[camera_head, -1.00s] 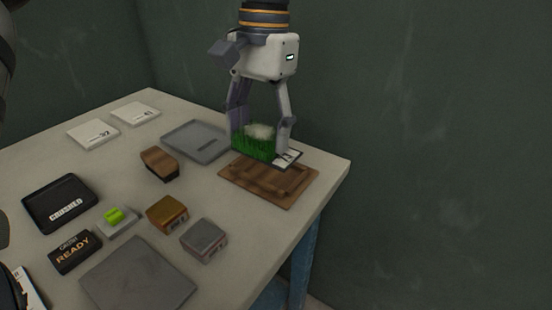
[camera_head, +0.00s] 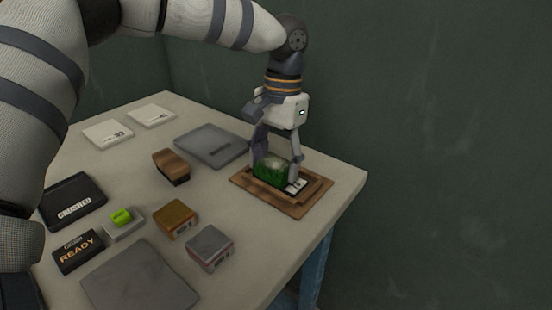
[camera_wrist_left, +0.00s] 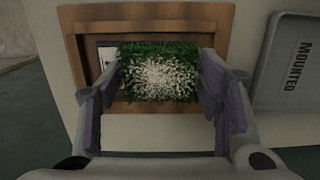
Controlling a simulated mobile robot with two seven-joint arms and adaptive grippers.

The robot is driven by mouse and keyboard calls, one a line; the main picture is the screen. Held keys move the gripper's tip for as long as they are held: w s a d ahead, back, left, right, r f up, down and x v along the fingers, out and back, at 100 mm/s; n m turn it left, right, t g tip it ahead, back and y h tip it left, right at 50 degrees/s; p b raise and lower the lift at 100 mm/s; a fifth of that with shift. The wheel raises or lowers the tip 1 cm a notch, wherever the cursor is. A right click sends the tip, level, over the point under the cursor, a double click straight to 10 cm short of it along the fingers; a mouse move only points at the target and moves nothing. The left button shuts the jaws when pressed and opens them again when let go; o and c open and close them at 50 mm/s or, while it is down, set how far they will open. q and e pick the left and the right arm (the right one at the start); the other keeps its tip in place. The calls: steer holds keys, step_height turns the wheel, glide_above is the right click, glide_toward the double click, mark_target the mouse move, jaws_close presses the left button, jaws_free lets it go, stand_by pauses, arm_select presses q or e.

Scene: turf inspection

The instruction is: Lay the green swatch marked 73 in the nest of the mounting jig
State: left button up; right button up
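The green swatch (camera_head: 270,173) is a block of green turf with a pale, whitish patch on top and a white tag at one end. The number on the tag cannot be read. My left gripper (camera_head: 277,172) is shut on it, one finger at each side, pointing down. The brown wooden mounting jig (camera_head: 240,180) lies under it near the table's right edge. The swatch is low, within the jig's raised frame; whether it touches the nest floor is hidden. The left wrist view shows the swatch (camera_wrist_left: 158,75) between the fingers, over the jig (camera_wrist_left: 150,14). My right gripper is not in view.
A grey tray (camera_head: 212,145), marked MOUNTED in the wrist view (camera_wrist_left: 288,75), lies beside the jig. A brown block (camera_head: 171,165), two small boxes (camera_head: 175,217) (camera_head: 209,247), a green-topped button (camera_head: 122,217), a READY sign (camera_head: 78,252) and a grey plate (camera_head: 140,280) are on the table.

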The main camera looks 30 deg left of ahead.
mark_target(281, 160)
arm_select(q)
steer(key=o, duration=0.4)
steer(key=shift+c, duration=0.2)
step_height(281, 160, up, 12)
steer(key=w, duration=0.1)
steer(key=shift+w+r, duration=0.15)
steer(key=shift+w, duration=0.05)
steer(key=shift+d, duration=0.1)
